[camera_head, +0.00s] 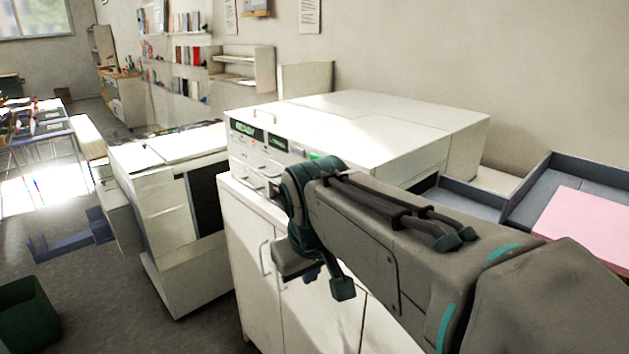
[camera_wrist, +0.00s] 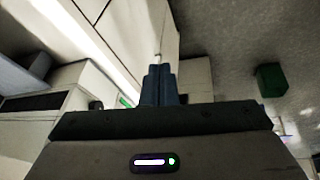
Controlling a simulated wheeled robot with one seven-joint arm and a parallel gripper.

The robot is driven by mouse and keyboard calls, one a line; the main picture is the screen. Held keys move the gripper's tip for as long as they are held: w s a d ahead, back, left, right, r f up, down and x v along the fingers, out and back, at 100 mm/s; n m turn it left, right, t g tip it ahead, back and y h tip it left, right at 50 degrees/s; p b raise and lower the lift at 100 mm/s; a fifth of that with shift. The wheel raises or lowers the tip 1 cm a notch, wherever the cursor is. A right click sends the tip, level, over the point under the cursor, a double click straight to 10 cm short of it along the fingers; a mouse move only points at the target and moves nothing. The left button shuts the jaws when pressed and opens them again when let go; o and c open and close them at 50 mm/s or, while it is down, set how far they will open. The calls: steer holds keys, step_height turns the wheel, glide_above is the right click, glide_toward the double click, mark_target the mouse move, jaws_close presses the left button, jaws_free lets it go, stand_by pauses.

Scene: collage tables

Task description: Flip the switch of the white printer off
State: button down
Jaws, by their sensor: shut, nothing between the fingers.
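A white printer (camera_head: 357,130) with dark displays on its front panel stands on a white cabinet. A small bright green part (camera_head: 314,155), possibly its switch, shows at the panel's right end, beside my arm. A bright green patch (camera_wrist: 125,102) also shows in the wrist view, left of my fingers. My gripper (camera_wrist: 160,68) is shut and empty in the wrist view, its fingers pointing away over the cabinet front and floor.
A second white machine (camera_head: 170,190) stands on the floor to the left. The white cabinet (camera_head: 250,225) has handled doors. Blue-grey trays (camera_head: 575,190) and a pink block (camera_head: 588,226) lie at the right. A dark green bin (camera_head: 28,314) stands at lower left, with open floor near it.

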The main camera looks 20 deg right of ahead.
steer(key=w+d+r+t+h+b, duration=0.1)
steer(key=w+d+r, duration=0.2)
steer(key=w+r, duration=0.2)
steer(key=w+d+r+n+t+h+b, duration=0.1)
steer(key=w+d+r+h+b, duration=0.1)
steer(key=w+r, duration=0.4)
step_height(320, 180, up, 3)
steer(key=shift+d+r, duration=0.2)
steer(key=shift+d, duration=0.7)
steer(key=w+d+f+p, duration=0.1)
steer(key=w+d+f, duration=0.5)
steer(key=d+f, duration=0.1)
steer(key=shift+w, duration=0.35)
steer(key=shift+a, duration=0.1)
